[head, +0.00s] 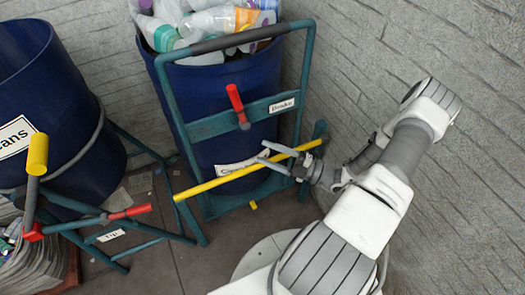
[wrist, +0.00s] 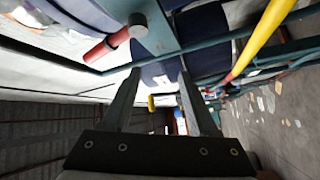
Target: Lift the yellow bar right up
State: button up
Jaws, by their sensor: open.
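The yellow bar (head: 220,180) slants across the front of the teal trolley frame, low at the left and higher at the right. It also shows in the wrist view (wrist: 262,32), at the upper right, outside the gap between my fingers. My gripper (head: 262,153) is open near the right half of the bar and overlaps it in the head view; I cannot tell whether they touch. In the wrist view the two fingers of my gripper (wrist: 160,72) stand apart with no bar between them.
A blue barrel (head: 215,90) full of bottles stands in the frame. A red handle (head: 237,104) sticks out above the bar and shows in the wrist view (wrist: 110,42). A second blue barrel (head: 60,120) and a yellow-gripped lever (head: 38,155) are left. A stone wall (head: 350,60) is right.

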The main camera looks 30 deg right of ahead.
jog(key=b+v, duration=0.1)
jog(key=v, duration=0.9)
jog(key=shift+s+d+b, duration=0.2)
jog(key=shift+d+b, duration=0.1)
jog(key=shift+b, duration=0.05)
dwell(0.3)
jog(key=shift+r, duration=0.1)
dwell(0.6)
